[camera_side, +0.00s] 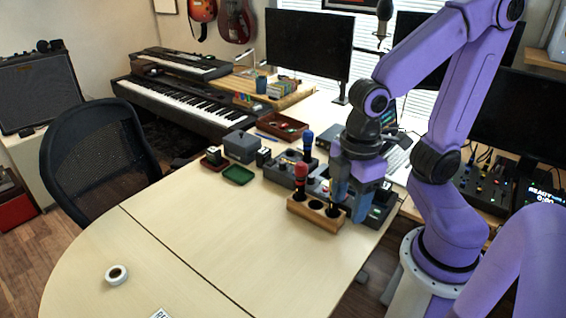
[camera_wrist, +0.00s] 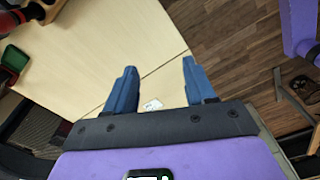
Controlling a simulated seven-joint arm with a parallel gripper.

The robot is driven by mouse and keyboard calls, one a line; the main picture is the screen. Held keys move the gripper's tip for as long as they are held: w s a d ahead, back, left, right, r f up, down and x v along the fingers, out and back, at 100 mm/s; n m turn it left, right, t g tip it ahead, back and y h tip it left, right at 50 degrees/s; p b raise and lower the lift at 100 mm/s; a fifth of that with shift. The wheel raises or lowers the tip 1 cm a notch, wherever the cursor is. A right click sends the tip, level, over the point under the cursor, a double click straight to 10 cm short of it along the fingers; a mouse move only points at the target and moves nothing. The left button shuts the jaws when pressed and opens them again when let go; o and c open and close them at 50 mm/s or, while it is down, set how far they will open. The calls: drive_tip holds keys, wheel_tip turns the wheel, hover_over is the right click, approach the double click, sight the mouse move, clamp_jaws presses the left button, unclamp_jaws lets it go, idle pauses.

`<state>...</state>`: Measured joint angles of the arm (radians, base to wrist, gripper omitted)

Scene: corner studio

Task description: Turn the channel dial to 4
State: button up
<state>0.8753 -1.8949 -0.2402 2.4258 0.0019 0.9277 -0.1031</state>
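I cannot make out the channel dial for certain. A group of dark grey devices with small controls (camera_side: 282,174) stands at the back right of the pale table, and my gripper (camera_side: 348,192) hides part of it. My gripper hangs at the right end of this group, by the wooden block. In the wrist view my gripper (camera_wrist: 159,66) has its two blue fingers wide apart, with nothing between them. Beyond them are table top, a small white paper and floor; no dial shows there.
A wooden block with holes (camera_side: 314,216) holds a red-topped microphone-like tool (camera_side: 300,180). A green tray (camera_side: 238,175), a grey box (camera_side: 241,146) and a brown tray (camera_side: 281,125) are to the left. A tape roll (camera_side: 117,274) lies front left. The middle table is clear.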

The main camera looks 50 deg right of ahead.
drive_tip(key=w+a+r+n, duration=0.1)
drive_tip(key=w, duration=1.6)
drive_tip(key=w+d+f+n, duration=0.15)
drive_tip(key=w+d, duration=0.45)
drive_tip(key=w, duration=0.7)
drive_tip(key=n, duration=0.3)
hover_over(283, 162)
wheel_tip(283, 162, down, 8)
wheel_tip(283, 162, down, 17)
drive_tip(key=shift+a+r, duration=0.1)
drive_tip(key=shift+r, duration=0.1)
clamp_jaws()
